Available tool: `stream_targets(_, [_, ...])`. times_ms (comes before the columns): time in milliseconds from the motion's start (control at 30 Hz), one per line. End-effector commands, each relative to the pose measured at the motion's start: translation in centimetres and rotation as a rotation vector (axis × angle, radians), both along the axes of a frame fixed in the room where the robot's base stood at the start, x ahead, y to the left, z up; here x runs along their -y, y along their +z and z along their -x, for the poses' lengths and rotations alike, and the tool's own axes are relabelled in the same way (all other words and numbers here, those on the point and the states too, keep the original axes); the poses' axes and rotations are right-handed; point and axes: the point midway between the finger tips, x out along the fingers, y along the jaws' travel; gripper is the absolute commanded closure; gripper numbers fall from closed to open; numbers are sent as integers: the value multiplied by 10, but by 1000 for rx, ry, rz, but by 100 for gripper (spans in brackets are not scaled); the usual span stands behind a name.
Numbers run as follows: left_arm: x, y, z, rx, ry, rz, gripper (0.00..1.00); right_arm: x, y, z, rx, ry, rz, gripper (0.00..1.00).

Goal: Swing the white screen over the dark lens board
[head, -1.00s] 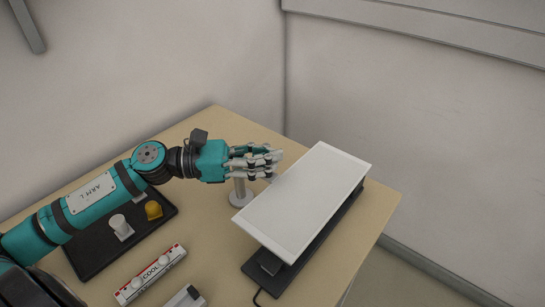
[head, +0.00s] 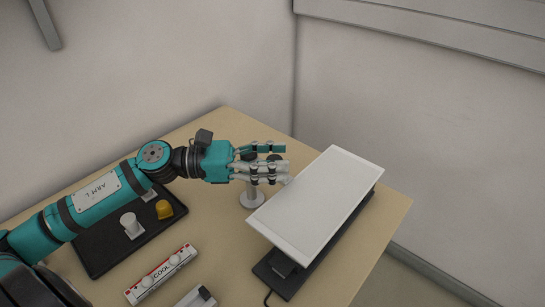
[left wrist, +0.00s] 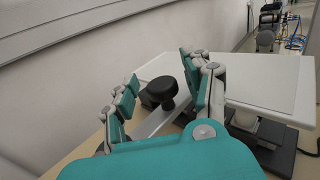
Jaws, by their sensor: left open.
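The white screen (head: 318,203) is a flat rectangular panel set above a long dark board (head: 285,281), which shows along its right side and near end. The screen also shows in the left wrist view (left wrist: 265,82), with the dark base (left wrist: 272,150) below it. My left gripper (head: 270,164) is open beside the screen's left edge. In the left wrist view, a black knob (left wrist: 158,93) on a grey bar (left wrist: 160,122) lies between the spread fingers; I cannot tell whether they touch it. A round pale stand (head: 252,199) is below the hand. My right gripper is out of view.
A dark tray (head: 97,262) with a white cylinder (head: 131,225) and a yellow piece (head: 171,210) lies under my left arm. A white and red box (head: 160,274) is at the front. Walls rise behind the table (head: 228,245).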

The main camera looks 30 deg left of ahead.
Motion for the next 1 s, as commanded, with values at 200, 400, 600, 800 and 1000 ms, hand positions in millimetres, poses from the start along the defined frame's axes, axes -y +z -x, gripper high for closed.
stream_targets(200, [-4, -1, 3, -3, -1, 2, 50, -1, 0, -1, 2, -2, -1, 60])
stream_targets(400, [-26, -2, 15, -4, 3, 3, 50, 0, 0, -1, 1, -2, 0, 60])
stream_targets(600, [-59, -1, 34, -4, 6, 3, 50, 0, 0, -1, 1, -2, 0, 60])
stream_targets(800, [-90, 0, 51, -2, 5, 1, 50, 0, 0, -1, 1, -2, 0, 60])
stream_targets(1000, [-103, 0, 60, -2, 3, -1, 50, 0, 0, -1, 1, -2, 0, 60])
